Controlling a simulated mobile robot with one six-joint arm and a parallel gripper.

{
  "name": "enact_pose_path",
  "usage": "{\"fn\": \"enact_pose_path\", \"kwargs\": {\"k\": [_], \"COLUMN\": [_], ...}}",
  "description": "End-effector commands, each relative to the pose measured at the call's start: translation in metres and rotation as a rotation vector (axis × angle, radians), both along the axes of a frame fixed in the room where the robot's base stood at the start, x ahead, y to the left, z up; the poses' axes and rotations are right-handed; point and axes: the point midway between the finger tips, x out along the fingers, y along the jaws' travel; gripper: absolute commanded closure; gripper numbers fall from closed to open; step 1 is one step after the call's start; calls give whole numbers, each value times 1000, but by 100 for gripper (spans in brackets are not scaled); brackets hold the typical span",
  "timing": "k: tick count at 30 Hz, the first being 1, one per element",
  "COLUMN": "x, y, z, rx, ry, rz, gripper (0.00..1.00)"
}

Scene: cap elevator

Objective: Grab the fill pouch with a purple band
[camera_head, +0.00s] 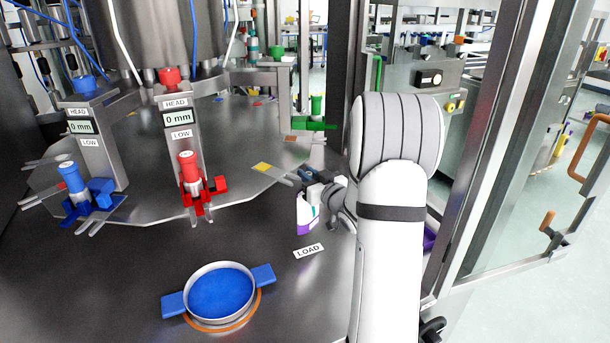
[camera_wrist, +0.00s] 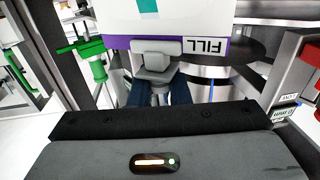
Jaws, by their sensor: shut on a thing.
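The fill pouch is white with a purple band and a teal mark. In the head view the pouch (camera_head: 305,213) hangs below my gripper (camera_head: 318,183), above the steel table near the LOAD label. In the wrist view the pouch (camera_wrist: 185,25) fills the top middle, its purple band and FILL label along the near edge. My gripper (camera_wrist: 160,92) is shut on the pouch at its spout end. The fingertips are partly hidden by the wrist body in the wrist view and small in the head view.
A round blue-bottomed dish (camera_head: 221,292) with blue handles sits on the table front. Red (camera_head: 190,175) and blue (camera_head: 75,190) capped holders stand at the turntable's edge. A green holder (camera_head: 316,118) is behind my arm. A glass door frame (camera_head: 500,150) stands right.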

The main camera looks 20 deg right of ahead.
Motion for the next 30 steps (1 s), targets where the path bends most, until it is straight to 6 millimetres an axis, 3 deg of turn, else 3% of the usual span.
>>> {"fn": "enact_pose_path", "kwargs": {"k": [15, 30], "x": [-16, -17], "y": [-9, -10], "z": [4, 4], "rx": [-1, 0], "ry": [-2, -1], "rz": [-1, -1], "gripper": [100, 100]}}
